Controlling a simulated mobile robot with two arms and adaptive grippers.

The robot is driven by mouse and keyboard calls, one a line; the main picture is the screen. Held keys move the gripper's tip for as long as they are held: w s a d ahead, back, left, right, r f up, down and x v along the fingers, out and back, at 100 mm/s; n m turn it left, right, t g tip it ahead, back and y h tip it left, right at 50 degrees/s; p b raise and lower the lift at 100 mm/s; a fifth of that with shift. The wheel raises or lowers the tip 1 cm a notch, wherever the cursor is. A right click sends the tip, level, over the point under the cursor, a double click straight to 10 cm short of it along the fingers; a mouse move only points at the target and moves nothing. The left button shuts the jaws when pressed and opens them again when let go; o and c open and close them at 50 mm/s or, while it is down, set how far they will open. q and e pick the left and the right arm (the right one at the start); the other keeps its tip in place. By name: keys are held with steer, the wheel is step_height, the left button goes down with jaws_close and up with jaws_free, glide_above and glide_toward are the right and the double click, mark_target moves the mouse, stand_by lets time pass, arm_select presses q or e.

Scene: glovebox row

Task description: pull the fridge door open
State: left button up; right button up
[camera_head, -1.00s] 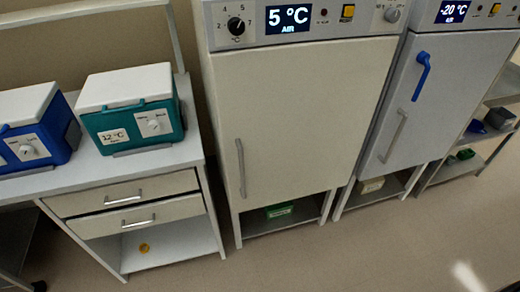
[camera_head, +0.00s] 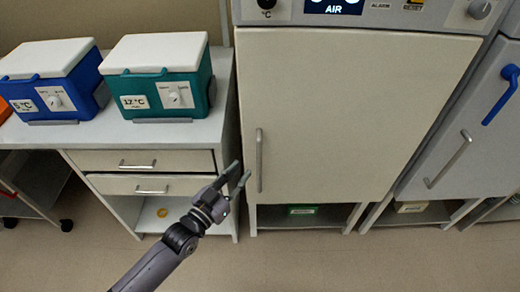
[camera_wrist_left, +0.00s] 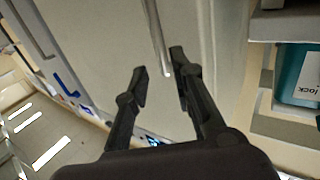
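The fridge with the AIR display has a closed cream door (camera_head: 350,110), with a vertical grey bar handle (camera_head: 259,160) low on its left edge. My left gripper (camera_head: 241,172) is open and empty, just left of this handle in the head view. In the left wrist view the open fingers (camera_wrist_left: 159,66) point at the door (camera_wrist_left: 100,45). The lower end of the handle (camera_wrist_left: 157,37) shows between the fingertips there. I cannot tell whether they touch it. My right gripper is in neither view.
A bench with drawers (camera_head: 145,161) stands left of the fridge, bearing a teal cool box (camera_head: 160,85) and a blue one (camera_head: 55,85). A grey freezer door (camera_head: 470,130) with a blue lever (camera_head: 503,93) is on the right. The floor (camera_head: 330,265) in front is clear.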

mark_target(258, 154)
arm_select(q)
steer(key=x, duration=1)
steer(key=shift+w+d, duration=0.15)
steer(key=shift+w, duration=0.05)
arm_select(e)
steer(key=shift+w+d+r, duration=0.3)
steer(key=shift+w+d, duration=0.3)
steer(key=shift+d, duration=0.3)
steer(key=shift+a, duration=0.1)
arm_select(q)
steer(key=c, duration=0.5)
jaws_close()
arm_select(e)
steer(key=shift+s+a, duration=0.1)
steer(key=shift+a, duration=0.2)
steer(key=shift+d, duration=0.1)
